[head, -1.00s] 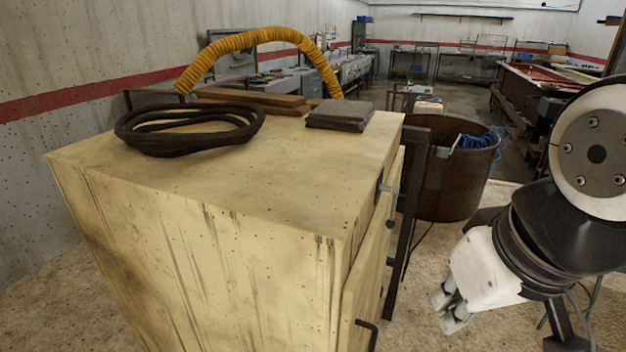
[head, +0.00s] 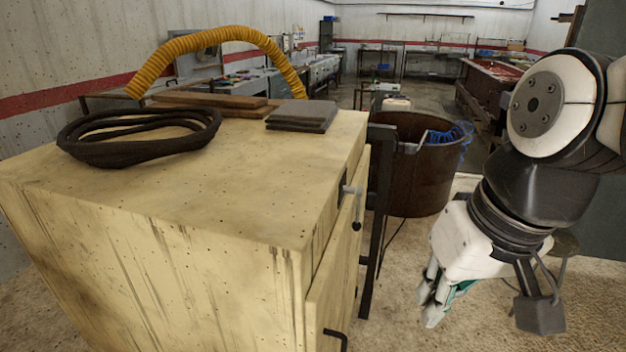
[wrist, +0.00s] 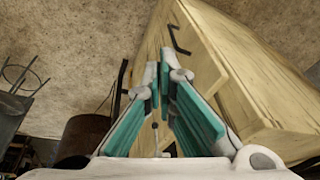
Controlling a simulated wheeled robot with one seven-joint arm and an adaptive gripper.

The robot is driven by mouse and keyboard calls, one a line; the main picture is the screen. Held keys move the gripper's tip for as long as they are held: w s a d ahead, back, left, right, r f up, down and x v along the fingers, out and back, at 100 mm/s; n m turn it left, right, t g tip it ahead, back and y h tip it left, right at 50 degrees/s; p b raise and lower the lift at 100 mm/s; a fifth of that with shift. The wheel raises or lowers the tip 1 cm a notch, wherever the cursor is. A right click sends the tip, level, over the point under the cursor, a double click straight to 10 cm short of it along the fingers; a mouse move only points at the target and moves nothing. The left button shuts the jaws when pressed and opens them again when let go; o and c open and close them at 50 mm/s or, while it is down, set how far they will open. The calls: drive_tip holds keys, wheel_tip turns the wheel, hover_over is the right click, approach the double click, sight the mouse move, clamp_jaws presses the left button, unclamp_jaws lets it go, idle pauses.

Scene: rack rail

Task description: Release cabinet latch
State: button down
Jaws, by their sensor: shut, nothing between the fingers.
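The pale yellow, stained cabinet (head: 150,210) fills the left and middle of the head view. Its door (head: 332,275) is on the right-hand face, seen edge-on; I cannot tell whether it is ajar. A grey latch lever (head: 352,190) with a dark knob sits high on that face. A black bar handle (head: 335,335) sits lower, and also shows in the wrist view (wrist: 180,42). My gripper (head: 428,308) hangs to the right of the cabinet, apart from it. Its teal-padded fingers (wrist: 160,78) are shut and empty. A small dark knob (wrist: 155,126) shows between them; I cannot tell if it is the latch.
A coiled black hose (head: 140,135), wooden boards (head: 210,103), dark slabs (head: 302,115) and a yellow duct (head: 215,38) are on or behind the cabinet top. A dark upright frame (head: 376,205) and a rusty drum (head: 415,175) stand beyond the door. The floor (head: 400,280) below my gripper looks clear.

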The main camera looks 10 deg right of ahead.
drive_tip(key=w+a+f+g+y+b, duration=0.1)
drive_tip(key=w+a+f+g+y, duration=0.2)
drive_tip(key=w, duration=0.5)
drive_tip(key=m+t+y+b, duration=0.4)
drive_tip(key=m+t+y, duration=0.2)
drive_tip(key=t+y, duration=0.45)
approach(353, 206)
drive_tip(key=w+d, duration=0.1)
drive_tip(key=d, duration=0.3)
drive_tip(key=shift+w+d+f+g+y, duration=0.1)
drive_tip(key=shift+d+f+g+y, duration=0.05)
drive_tip(key=shift+f+g+y, duration=0.15)
drive_tip(key=x, duration=0.9)
drive_tip(key=shift+s+a+r+p, duration=0.1)
drive_tip(key=shift+s+a+p, duration=0.15)
drive_tip(key=shift+s+a, duration=0.25)
drive_tip(key=shift+s+a+r+p, duration=0.1)
drive_tip(key=shift+s+a+p, duration=0.15)
drive_tip(key=shift+s, duration=0.4)
drive_tip(key=shift+s+a+f, duration=0.15)
drive_tip(key=shift+s+a, duration=0.05)
drive_tip(key=shift+s, duration=0.4)
